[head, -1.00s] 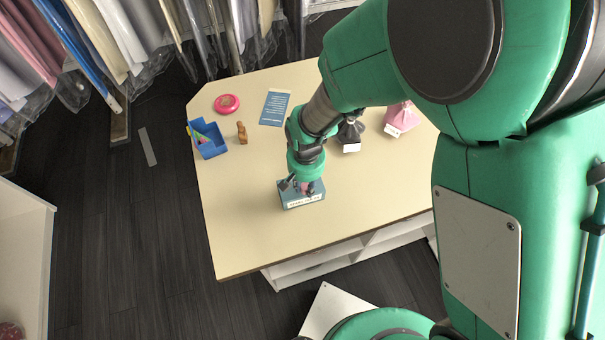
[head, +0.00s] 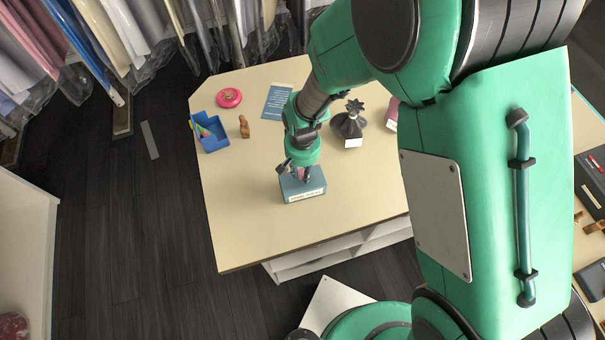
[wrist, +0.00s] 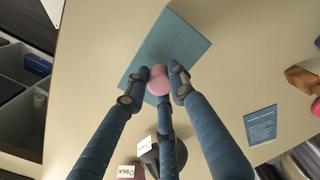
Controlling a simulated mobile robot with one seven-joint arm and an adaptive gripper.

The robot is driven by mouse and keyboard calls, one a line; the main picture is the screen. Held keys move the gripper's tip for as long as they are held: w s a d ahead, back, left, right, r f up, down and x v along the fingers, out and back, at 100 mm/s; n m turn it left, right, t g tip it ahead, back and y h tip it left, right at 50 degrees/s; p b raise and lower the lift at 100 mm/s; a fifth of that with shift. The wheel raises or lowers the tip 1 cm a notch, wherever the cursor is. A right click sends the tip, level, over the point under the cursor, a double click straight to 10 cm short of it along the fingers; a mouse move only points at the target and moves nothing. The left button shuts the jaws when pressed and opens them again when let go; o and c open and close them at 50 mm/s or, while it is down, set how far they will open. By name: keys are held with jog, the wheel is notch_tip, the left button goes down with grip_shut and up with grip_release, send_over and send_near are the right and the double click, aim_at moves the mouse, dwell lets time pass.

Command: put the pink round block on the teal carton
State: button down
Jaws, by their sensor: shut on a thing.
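The teal carton (head: 316,187) stands on the cream table, with a white label on its front side. It also shows in the wrist view (wrist: 185,45). My gripper (head: 301,175) points down over the carton. In the wrist view my gripper's blue fingers (wrist: 158,78) are closed around the pink round block (wrist: 159,82). The block is seen against the carton's top. I cannot tell whether it touches the carton. In the head view the fingers mostly hide the block.
On the table (head: 240,220) are a blue bin (head: 211,143), a pink ring-shaped thing (head: 229,97), a brown figure (head: 244,127), a blue printed sheet (head: 277,103) and a dark vase-like thing (head: 348,125). Hanging garments (head: 130,35) line the back. The table's front left is clear.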

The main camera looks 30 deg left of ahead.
aim_at(303, 172)
jog(key=shift+f, duration=1)
jog(key=shift+f, duration=0.15)
jog(key=c, duration=1.5)
grip_release()
jog(key=shift+o, duration=0.2)
jog(key=shift+r, duration=0.2)
jog(key=shift+r+b, duration=0.35)
jog(key=shift+r, duration=5.6)
